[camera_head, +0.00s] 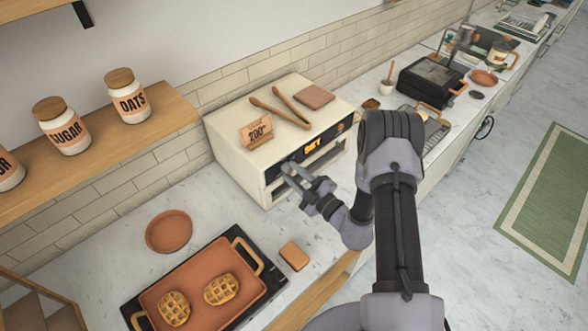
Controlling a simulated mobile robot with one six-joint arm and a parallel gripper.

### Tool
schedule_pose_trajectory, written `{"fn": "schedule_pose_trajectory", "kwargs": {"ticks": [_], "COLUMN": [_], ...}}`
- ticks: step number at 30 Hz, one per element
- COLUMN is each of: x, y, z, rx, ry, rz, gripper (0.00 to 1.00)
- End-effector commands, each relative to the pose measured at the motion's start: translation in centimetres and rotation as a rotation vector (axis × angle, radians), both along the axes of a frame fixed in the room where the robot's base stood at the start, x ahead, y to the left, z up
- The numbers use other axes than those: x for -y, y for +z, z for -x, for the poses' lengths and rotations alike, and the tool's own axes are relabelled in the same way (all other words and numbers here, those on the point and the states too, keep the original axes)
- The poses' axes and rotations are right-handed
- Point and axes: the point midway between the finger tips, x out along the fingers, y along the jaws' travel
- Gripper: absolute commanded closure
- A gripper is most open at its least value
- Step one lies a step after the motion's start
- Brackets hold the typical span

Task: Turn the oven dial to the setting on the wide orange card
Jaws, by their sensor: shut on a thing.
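The cream oven (237,165) stands on the counter against the tiled wall. The wide orange card (257,132) stands on its top near the front edge; its large print looks like 200 with a degree mark, and the smaller print is too small to read. A lit orange display (313,147) on the dark front panel seems to read SET. My gripper (288,168) reaches the left end of that panel and is shut on the oven dial, which its fingers largely hide. The dial's pointer cannot be made out.
Wooden tongs (282,110) and a terracotta square (314,97) lie on the oven top. A tray (205,318) with two waffles and a small orange block (294,256) are in front. A black press (431,82) stands to the right.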

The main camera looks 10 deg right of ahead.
Motion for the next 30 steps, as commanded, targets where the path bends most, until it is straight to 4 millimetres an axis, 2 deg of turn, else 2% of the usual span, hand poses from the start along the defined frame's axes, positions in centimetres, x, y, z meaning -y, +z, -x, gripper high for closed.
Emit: {"fn": "schedule_pose_trajectory", "kwargs": {"ticks": [30], "x": [-0.23], "y": [0.06], "z": [0.14], "rx": [-0.472], "ry": [0.0], "rz": [-0.817], "gripper": [1.0]}}
